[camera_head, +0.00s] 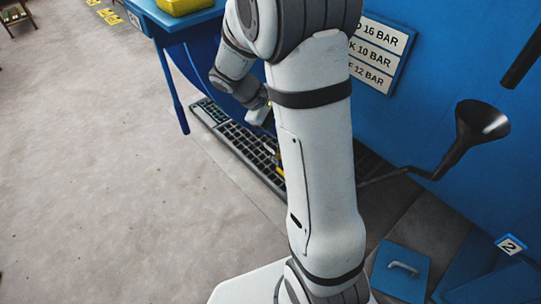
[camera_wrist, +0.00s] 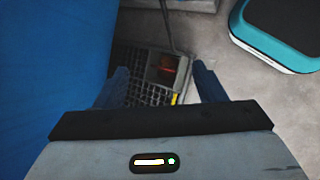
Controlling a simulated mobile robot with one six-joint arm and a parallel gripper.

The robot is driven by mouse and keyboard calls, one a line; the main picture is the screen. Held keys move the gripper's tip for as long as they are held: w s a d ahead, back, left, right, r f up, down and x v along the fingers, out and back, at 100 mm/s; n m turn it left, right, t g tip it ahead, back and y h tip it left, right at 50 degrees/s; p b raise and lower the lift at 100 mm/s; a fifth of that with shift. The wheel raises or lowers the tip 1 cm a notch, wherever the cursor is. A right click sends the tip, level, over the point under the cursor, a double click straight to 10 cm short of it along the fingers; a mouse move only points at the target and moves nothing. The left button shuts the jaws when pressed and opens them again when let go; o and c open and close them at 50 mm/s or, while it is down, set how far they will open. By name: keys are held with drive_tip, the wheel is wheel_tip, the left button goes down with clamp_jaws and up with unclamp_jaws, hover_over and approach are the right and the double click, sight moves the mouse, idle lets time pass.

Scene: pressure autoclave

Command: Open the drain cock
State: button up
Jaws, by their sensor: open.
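My gripper (camera_wrist: 160,78) is open, with its two dark blue fingers apart and nothing visibly held between them. Beyond the fingers in the wrist view are a grey box-like recess with a dull red spot (camera_wrist: 171,69) inside and a small yellow bar (camera_wrist: 175,98) at its near edge. I cannot tell for certain which of these is the drain cock. In the head view my wrist reaches down beside the blue machine, and a small yellow part (camera_head: 279,170) shows low down by the grating. My fingertips are hidden there behind my arm.
A floor grating (camera_head: 240,143) runs along the foot of the blue wall (camera_head: 430,75). A black funnel (camera_head: 478,122) on a bent pipe juts out at the right. A blue table (camera_head: 176,40) stands at upper left.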

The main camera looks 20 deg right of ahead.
drive_tip(key=w+d+f+n+h+b, duration=0.1)
drive_tip(key=w+f+n+h+b, duration=0.2)
drive_tip(key=f, duration=0.6)
drive_tip(key=w+d+f+n+t+h+b, duration=0.1)
drive_tip(key=w+f+n+h+b, duration=0.15)
drive_tip(key=w+f, duration=0.4)
drive_tip(key=w+d+f+n+h+b, duration=0.1)
drive_tip(key=w+d+f+n+b, duration=0.15)
drive_tip(key=f, duration=0.85)
drive_tip(key=w+a+f+n+t+h+b, duration=0.15)
drive_tip(key=f+n+t+b, duration=0.25)
drive_tip(key=f, duration=0.9)
drive_tip(key=w+a+f+n+t+h+b, duration=0.1)
drive_tip(key=w+f+n+t+b, duration=0.25)
drive_tip(key=f, duration=0.85)
drive_tip(key=b+x, duration=0.2)
drive_tip(key=x, duration=0.5)
drive_tip(key=shift+d, duration=0.35)
drive_tip(key=shift+c, duration=0.2)
